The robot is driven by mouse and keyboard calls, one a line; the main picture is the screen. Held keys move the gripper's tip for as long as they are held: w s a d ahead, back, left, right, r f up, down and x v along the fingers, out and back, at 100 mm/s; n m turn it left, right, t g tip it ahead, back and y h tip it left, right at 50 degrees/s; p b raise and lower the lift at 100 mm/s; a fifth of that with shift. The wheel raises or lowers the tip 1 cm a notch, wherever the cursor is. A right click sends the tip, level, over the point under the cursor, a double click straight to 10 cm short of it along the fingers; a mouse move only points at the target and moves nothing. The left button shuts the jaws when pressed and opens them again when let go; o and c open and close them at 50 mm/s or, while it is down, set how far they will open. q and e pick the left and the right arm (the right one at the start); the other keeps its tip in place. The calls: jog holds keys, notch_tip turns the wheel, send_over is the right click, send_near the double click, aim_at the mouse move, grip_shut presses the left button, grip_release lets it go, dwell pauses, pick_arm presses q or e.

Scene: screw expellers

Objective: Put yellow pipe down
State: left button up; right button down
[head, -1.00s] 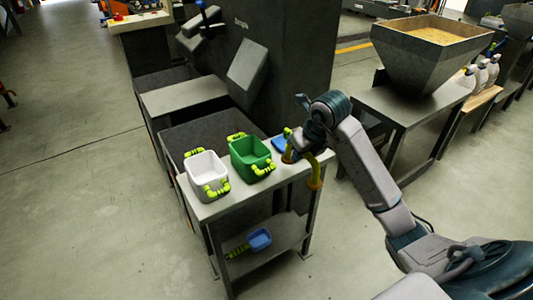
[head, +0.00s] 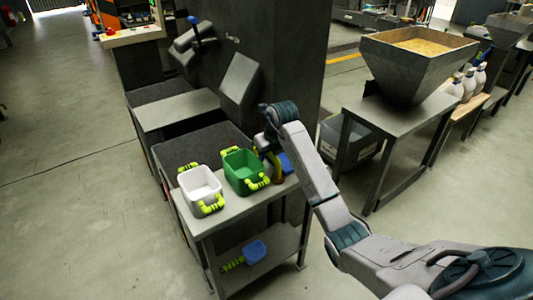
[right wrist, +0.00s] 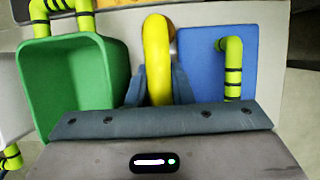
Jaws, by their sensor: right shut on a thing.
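The yellow pipe (head: 277,172) is at the far right end of the small grey table (head: 240,211), beside the green bin, partly hidden by my arm. My right gripper (head: 268,150) is shut on it from above. In the right wrist view the curved yellow pipe (right wrist: 157,58) stands up between the fingers of my right gripper (right wrist: 158,88). Its lower part is hidden by the gripper, so I cannot tell whether it touches the tabletop. My left gripper is not in view.
The green bin (head: 242,170) is close left of the pipe, with the white bin (head: 199,184) beyond it. A hopper (head: 415,62) stands at right.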

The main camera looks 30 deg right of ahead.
jog(key=shift+f, duration=0.2)
jog(key=c, duration=1.3)
grip_release()
